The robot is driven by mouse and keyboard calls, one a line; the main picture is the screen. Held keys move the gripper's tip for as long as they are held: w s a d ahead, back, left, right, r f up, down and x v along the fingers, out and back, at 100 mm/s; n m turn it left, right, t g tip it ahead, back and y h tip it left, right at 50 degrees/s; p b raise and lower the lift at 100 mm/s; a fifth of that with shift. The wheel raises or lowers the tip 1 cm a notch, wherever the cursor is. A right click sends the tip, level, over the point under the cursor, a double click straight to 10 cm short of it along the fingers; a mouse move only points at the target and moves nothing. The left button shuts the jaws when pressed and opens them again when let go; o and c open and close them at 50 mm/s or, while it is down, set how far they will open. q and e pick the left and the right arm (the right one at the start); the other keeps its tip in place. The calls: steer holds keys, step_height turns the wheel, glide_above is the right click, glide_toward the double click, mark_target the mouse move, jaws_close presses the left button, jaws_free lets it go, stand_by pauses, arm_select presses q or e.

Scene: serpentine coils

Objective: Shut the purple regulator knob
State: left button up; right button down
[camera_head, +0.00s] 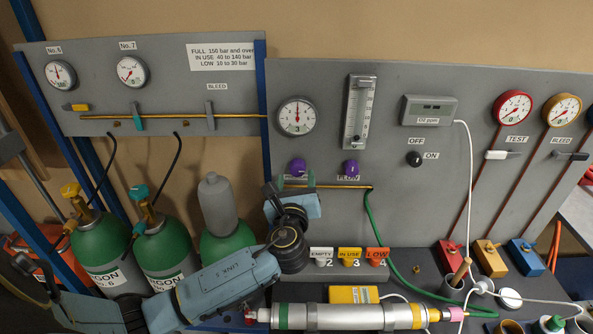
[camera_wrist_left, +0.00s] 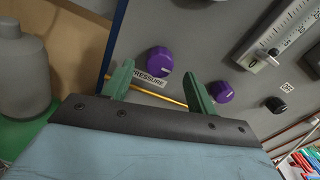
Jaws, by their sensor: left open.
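Two purple knobs sit on the grey panel. The left one (camera_head: 298,167) is below the large white gauge; in the left wrist view this knob (camera_wrist_left: 159,60) has a PRESSURE label under it and a pale pointer line. The other purple knob (camera_head: 351,168) is above the FLOW label and also shows in the left wrist view (camera_wrist_left: 222,92). My left gripper (camera_head: 296,179) is open and empty, just below the PRESSURE knob. In the left wrist view its green fingers (camera_wrist_left: 159,77) stand apart, with that knob just beyond the gap. My right gripper is not in view.
A thin yellow pipe (camera_head: 340,186) runs below the knobs to a green hose (camera_head: 372,220). A flow tube (camera_head: 357,112) and a black knob (camera_head: 414,159) are to the right. A silver cylinder (camera_head: 340,317) lies in front.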

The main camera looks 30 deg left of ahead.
mark_target(297, 170)
arm_select(q)
steer(key=shift+x, duration=1.8)
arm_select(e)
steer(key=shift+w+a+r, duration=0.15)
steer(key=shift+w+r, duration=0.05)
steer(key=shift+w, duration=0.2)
arm_select(q)
steer(key=c, duration=1)
